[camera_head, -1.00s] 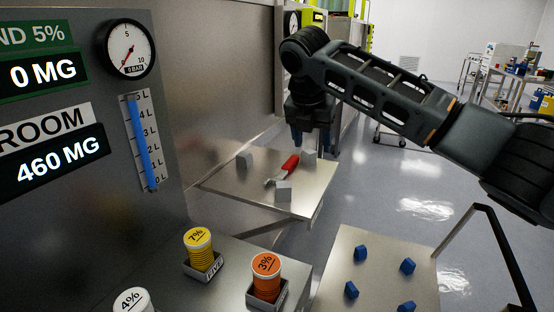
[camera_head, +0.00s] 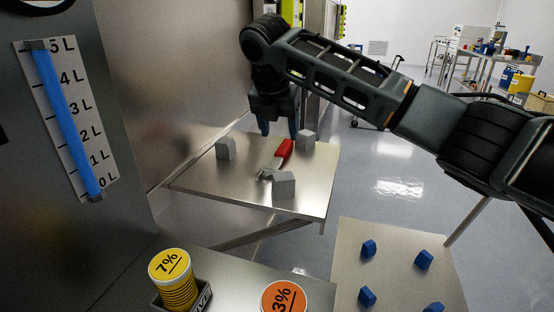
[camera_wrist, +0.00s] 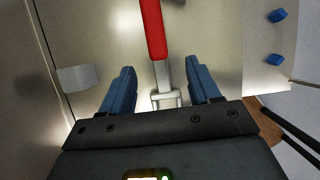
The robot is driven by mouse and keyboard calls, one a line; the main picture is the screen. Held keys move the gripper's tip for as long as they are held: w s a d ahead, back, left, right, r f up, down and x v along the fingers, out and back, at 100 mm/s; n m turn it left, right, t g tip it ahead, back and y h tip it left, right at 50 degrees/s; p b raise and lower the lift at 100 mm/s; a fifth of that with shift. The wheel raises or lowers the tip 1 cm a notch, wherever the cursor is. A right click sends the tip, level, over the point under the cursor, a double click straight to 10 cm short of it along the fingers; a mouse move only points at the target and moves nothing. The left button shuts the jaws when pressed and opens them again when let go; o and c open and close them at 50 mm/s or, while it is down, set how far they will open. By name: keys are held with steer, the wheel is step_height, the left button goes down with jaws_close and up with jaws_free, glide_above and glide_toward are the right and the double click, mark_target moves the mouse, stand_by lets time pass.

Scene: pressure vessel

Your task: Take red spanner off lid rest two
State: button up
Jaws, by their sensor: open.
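The red spanner (camera_head: 285,151) lies on a metal shelf (camera_head: 215,180), its grey head towards the near side beside a grey block (camera_head: 284,184). My gripper (camera_head: 279,132) is open and empty, pointing down over the shelf just behind the red handle. In the wrist view, the spanner's red handle (camera_wrist: 152,30) runs up from beyond my fingertips, and its metal shank lies between the two blue fingers of my gripper (camera_wrist: 162,72). The height of the fingers above the spanner is hard to tell. No label shows which rest this is.
Two more grey blocks stand on the shelf, at left (camera_head: 226,149) and right (camera_head: 305,140). A metal panel (camera_head: 160,70) rises behind the left side. A lower metal plate (camera_head: 385,235) with several blue blocks is at front right. Yellow (camera_head: 172,280) and orange (camera_head: 284,298) labelled containers stand nearer.

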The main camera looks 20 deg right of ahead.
mark_target(281, 152)
steer(key=x, duration=0.7)
steer(key=shift+a+f+p, duration=0.25)
steer(key=shift+f+p, duration=0.1)
steer(key=shift+p, duration=0.05)
jaws_close()
